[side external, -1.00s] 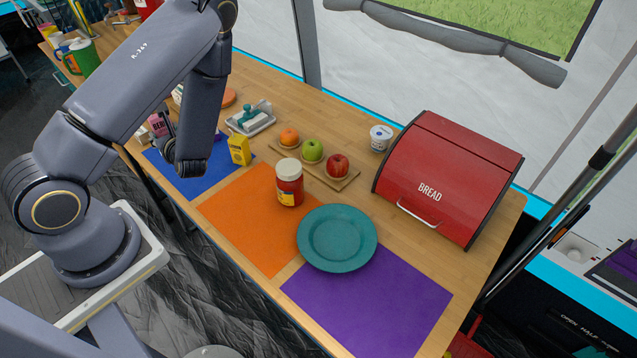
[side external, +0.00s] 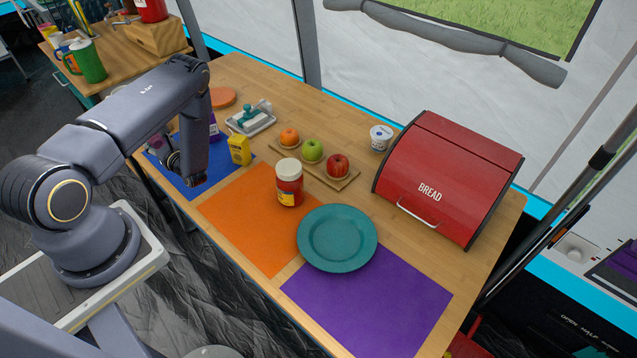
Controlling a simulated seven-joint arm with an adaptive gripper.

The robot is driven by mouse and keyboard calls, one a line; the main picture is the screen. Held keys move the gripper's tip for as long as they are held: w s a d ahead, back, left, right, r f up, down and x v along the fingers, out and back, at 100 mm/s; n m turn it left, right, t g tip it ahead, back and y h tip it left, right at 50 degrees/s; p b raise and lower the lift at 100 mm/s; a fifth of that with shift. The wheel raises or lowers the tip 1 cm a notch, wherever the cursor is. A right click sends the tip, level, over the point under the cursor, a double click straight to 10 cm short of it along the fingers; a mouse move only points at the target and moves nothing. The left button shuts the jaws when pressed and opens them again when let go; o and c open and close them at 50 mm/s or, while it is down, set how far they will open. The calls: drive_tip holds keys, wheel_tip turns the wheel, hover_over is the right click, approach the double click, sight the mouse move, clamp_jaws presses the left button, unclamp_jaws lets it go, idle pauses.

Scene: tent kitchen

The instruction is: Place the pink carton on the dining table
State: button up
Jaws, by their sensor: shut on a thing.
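The wooden dining table (side external: 400,280) fills the middle of the view. My gripper (side external: 172,160) is at its left end, low near the blue mat, partly hidden by my wrist. It is shut on the pink carton (side external: 154,143), of which only a small pale pink patch shows left of my wrist. My arm hides the rest of the carton, and I cannot tell whether it touches the table.
A purple box (side external: 213,127) and yellow carton (side external: 239,150) stand near my wrist on or by the blue mat (side external: 190,187). The orange mat (side external: 240,225) has bare room.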

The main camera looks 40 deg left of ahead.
drive_tip(key=shift+w+a+f, duration=0.4)
drive_tip(key=shift+a+f, duration=0.05)
drive_tip(key=shift+f, duration=0.3)
drive_tip(key=shift+w+a+f, duration=0.15)
drive_tip(key=shift+f, duration=1.6)
drive_tip(key=shift+f, duration=0.15)
drive_tip(key=o, duration=0.8)
